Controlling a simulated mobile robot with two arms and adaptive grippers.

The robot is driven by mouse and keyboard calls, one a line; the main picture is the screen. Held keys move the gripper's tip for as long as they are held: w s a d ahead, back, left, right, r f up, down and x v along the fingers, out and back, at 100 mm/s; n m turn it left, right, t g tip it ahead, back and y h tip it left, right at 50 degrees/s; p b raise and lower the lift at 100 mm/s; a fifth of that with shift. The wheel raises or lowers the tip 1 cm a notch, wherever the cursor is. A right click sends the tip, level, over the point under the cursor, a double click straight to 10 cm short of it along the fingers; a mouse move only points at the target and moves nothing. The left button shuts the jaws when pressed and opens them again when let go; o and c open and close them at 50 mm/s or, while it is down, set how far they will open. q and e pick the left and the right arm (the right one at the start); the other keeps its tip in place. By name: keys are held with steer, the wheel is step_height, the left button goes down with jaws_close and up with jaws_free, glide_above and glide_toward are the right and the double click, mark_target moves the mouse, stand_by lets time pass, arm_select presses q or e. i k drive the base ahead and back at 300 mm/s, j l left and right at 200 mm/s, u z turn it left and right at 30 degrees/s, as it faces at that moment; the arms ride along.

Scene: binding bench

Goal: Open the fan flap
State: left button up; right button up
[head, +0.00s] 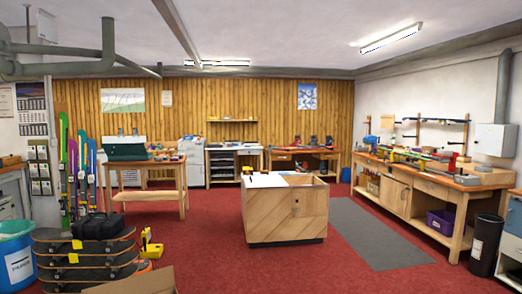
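No part is clearly recognisable as the fan flap. A light grey box (495,140) is mounted on the right wall, below a vertical grey duct (503,88); I cannot tell whether it holds the flap or whether its front is open or shut. Neither of my grippers is in view.
A wooden cabinet (288,222) stands mid-floor. A long workbench (398,193) lines the right wall, with a grey mat (380,235) before it. A black bin (485,246) stands at the right. Stacked skateboards (85,258) and a blue bin (17,262) are front left. Red carpet is free between.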

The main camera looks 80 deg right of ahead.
mark_target(488, 138)
steer(key=l+z, duration=0.15)
steer(key=z, duration=0.3)
steer(key=k+l+z, duration=0.1)
steer(key=z, duration=0.35)
steer(key=l+z, duration=0.3)
steer(key=z, duration=0.15)
steer(key=l+z, duration=0.15)
steer(key=z, duration=0.3)
steer(key=i+l+z, duration=0.2)
steer(key=l+z, duration=0.25)
steer(key=i+l+z, duration=0.3)
steer(key=z, duration=0.15)
steer(key=i+l+z, duration=0.65)
steer(key=z, duration=0.25)
steer(key=i+z, duration=0.4)
steer(key=i, duration=3.85)
steer(key=i+u, duration=0.1)
steer(key=i, duration=0.45)
steer(key=i+l, duration=0.1)
steer(key=i, duration=0.4)
steer(key=i+u, duration=0.15)
steer(key=i, duration=0.4)
steer(key=i+l+u, duration=0.1)
steer(key=i, duration=0.4)
steer(key=i+l, duration=0.3)
steer(key=i, duration=0.25)
steer(key=z, duration=1.1)
